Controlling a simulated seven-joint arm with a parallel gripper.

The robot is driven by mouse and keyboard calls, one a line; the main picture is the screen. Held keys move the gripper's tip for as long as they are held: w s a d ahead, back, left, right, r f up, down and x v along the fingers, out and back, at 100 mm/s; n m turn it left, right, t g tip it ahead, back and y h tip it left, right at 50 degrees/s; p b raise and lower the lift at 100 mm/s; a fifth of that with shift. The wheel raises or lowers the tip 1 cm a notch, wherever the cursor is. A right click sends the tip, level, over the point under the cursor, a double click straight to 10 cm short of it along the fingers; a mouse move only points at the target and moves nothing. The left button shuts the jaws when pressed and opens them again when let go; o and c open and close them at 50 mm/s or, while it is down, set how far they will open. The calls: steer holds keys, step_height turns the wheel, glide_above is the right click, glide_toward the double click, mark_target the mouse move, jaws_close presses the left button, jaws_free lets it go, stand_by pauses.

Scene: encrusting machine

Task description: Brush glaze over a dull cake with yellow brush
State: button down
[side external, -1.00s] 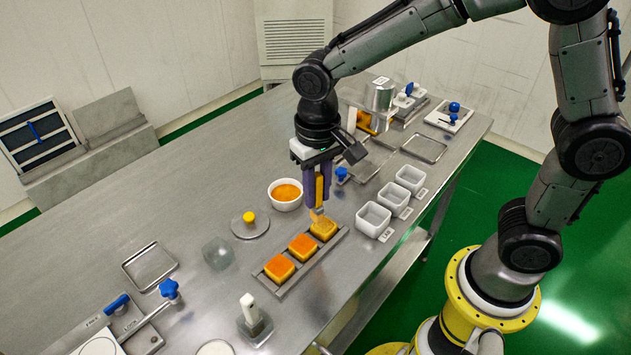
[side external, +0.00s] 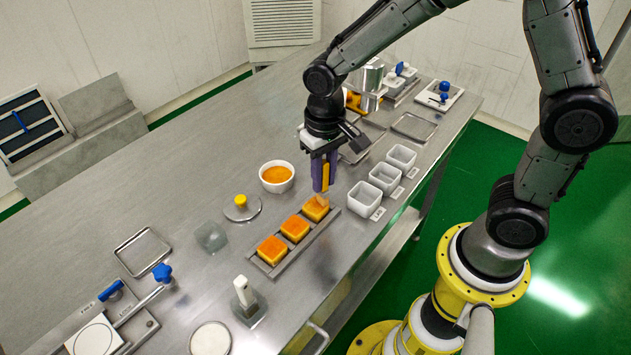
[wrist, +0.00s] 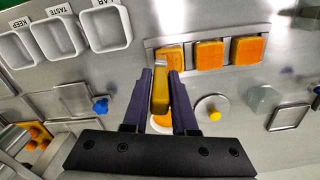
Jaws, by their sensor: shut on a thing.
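My gripper (side external: 322,188) is shut on the yellow brush (side external: 325,175), which points down. In the wrist view the yellow brush (wrist: 160,97) sits between the purple fingers. Its bristle end is over or on the cake at the upper right end of the tray (side external: 316,208); whether it touches I cannot tell. This cake (wrist: 169,56) is partly covered by the brush in the wrist view. The middle cake (side external: 295,229) and the lower left cake (side external: 272,250) have orange tops. A white bowl of orange glaze (side external: 276,176) stands left of my gripper.
The three cakes lie in a narrow metal tray (side external: 327,224). Several white square containers (side external: 365,197) stand to the right. A round lid with a yellow knob (side external: 241,207) and a translucent block (side external: 210,237) are left of the tray.

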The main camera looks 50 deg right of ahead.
steer(key=shift+d, duration=0.85)
steer(key=a, duration=0.6)
steer(key=shift+a, duration=0.25)
steer(key=shift+w+d, duration=0.2)
steer(key=shift+w, duration=0.45)
steer(key=shift+d, duration=3.05)
steer(key=a, duration=0.6)
steer(key=shift+a, duration=0.25)
step_height(320, 180, up, 8)
